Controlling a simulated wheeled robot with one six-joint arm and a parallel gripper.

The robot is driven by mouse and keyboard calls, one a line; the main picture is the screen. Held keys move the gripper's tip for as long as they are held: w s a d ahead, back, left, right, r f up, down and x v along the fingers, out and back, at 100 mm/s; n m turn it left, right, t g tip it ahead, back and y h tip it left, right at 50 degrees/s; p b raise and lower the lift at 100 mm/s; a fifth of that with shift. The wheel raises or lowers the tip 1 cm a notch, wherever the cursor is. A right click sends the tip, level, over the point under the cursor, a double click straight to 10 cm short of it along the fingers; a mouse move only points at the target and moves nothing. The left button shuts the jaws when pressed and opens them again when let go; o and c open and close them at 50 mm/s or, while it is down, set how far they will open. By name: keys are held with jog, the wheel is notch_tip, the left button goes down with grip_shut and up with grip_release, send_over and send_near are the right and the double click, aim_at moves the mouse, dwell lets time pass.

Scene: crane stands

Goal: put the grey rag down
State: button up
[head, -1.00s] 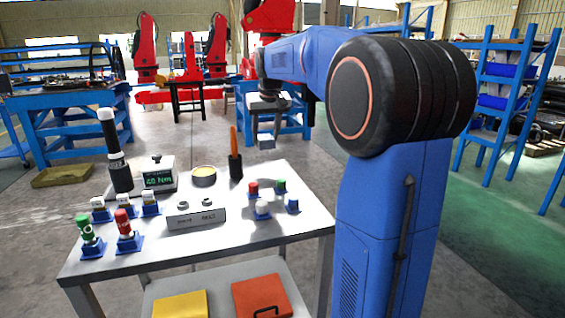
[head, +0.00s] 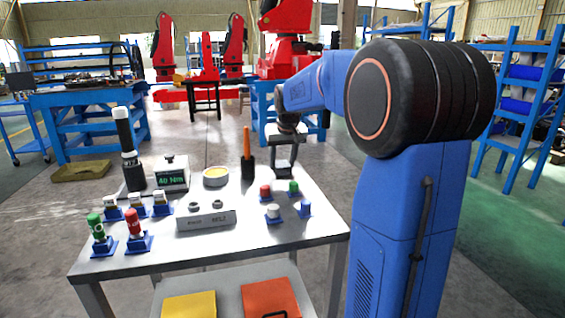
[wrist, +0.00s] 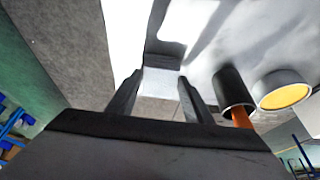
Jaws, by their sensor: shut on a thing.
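My gripper (head: 284,167) is over the back right part of the white table top (head: 262,232), behind the red and green capped pieces. In the wrist view its two fingers (wrist: 158,88) are shut on a small pale grey piece, the grey rag (wrist: 160,82). In the head view the rag is too small to make out clearly between the fingers. A dark shadow lies on the table just past the fingertips. I cannot tell whether the rag touches the table.
A black holder with an orange-handled tool (head: 247,160) stands left of my gripper, beside a round yellow-topped tin (head: 215,176). Red (head: 265,191), green (head: 293,187), white and blue pieces stand in front. A grey block (head: 206,220) and a torque display (head: 172,175) are further left.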

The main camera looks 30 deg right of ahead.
jog(key=shift+f, duration=0.15)
jog(key=o, duration=1.3)
jog(key=shift+c, duration=0.2)
jog(key=v, duration=1.2)
